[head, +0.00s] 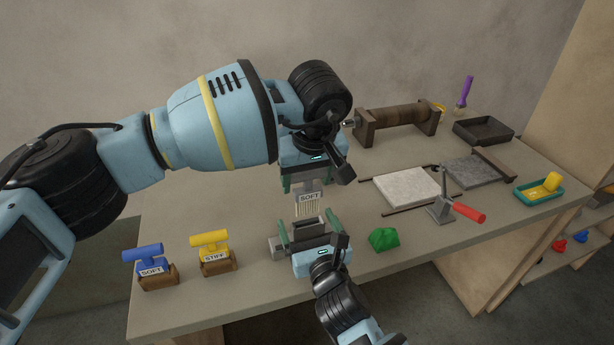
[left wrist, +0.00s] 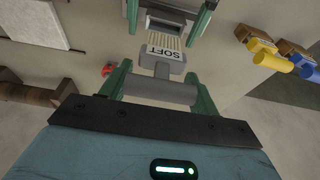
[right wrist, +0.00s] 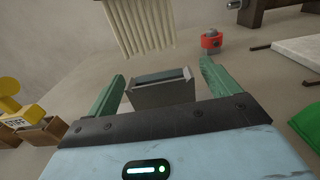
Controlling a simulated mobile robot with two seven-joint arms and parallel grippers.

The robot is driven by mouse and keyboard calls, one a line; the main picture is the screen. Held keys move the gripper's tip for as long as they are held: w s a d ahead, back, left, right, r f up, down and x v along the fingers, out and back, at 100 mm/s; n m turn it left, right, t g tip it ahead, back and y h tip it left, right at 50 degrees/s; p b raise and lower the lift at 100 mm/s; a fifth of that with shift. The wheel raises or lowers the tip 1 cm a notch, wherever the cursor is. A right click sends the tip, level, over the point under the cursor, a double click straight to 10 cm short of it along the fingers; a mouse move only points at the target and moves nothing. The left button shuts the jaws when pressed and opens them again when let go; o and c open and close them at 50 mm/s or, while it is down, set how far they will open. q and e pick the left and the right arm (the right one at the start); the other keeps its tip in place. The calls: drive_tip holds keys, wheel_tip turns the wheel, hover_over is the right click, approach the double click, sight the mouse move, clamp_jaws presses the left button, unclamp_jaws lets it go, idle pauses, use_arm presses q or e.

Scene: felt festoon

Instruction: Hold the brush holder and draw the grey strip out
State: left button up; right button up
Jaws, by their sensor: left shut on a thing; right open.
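The grey strip (head: 309,198) is a T-shaped piece with a SOFT label and pale bristles pointing down. My left gripper (head: 306,181) is shut on its round grey handle, which shows in the left wrist view (left wrist: 160,92). The bristles (right wrist: 135,25) hang above the brush holder, apart from it in the right wrist view. The brush holder (right wrist: 160,92) is a grey open-topped box with a dark slot. My right gripper (right wrist: 163,85) is open, one green finger on each side of it. In the head view the right gripper (head: 307,228) partly hides the holder.
A blue SOFT brush (head: 150,257) and yellow STIFF brush (head: 211,244) stand in wooden blocks at the front left. A green lump (head: 383,239) and red-handled lever (head: 467,212) lie right of my right gripper. A pale slab (head: 407,186) and roller (head: 398,118) are farther back.

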drive_tip(key=shift+s, duration=0.1)
drive_tip(key=v, duration=1.2)
